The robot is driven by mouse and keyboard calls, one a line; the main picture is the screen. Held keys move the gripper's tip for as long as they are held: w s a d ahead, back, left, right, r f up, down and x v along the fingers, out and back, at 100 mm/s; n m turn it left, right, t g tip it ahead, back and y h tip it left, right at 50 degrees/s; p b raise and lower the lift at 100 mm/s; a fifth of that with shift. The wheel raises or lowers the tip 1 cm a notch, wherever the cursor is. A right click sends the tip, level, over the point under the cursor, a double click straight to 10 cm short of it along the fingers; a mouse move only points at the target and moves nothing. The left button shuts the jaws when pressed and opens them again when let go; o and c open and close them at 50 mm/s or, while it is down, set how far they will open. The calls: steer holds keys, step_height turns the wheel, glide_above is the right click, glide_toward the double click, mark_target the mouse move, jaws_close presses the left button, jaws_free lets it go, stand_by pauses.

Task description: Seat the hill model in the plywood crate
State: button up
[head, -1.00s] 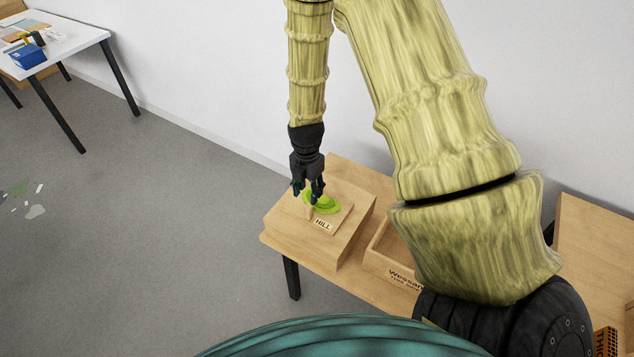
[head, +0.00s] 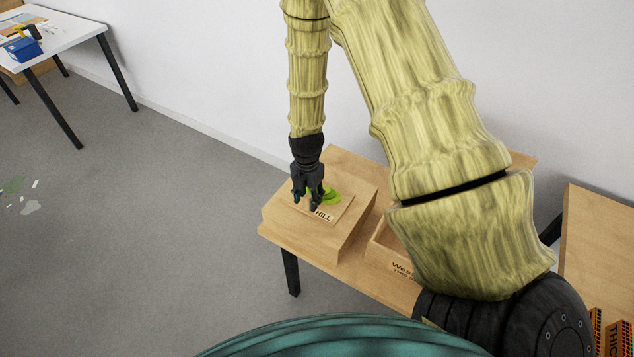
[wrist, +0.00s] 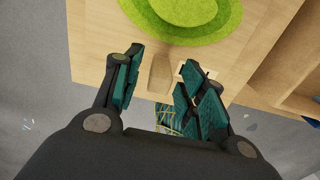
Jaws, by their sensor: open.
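The hill model (head: 341,204) is a thin wooden board with a green stepped hill and a HILL label. It rests on a wooden block on the low table, and its green layers (wrist: 190,30) fill the top of the wrist view. My gripper (head: 308,202) is open, pointing down at the model's front part. In the wrist view its fingers (wrist: 160,78) stand apart on either side of an upright wooden tab (wrist: 160,72); contact cannot be told. The plywood crate (head: 388,262), with dark lettering, stands right of the block, largely hidden by my arm.
The wooden block (head: 352,238) lifts the model above the low table (head: 350,278). Another wooden surface (head: 590,225) with orange-and-black items (head: 613,335) is at the right. A white table (head: 70,45) with a blue box (head: 22,49) stands far left.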

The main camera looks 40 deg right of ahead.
steer(key=shift+c, duration=0.2)
jaws_close()
steer(key=shift+r+p, duration=0.7)
steer(key=shift+r, duration=0.25)
steer(key=shift+r+p, duration=1.25)
steer(key=shift+r, duration=0.35)
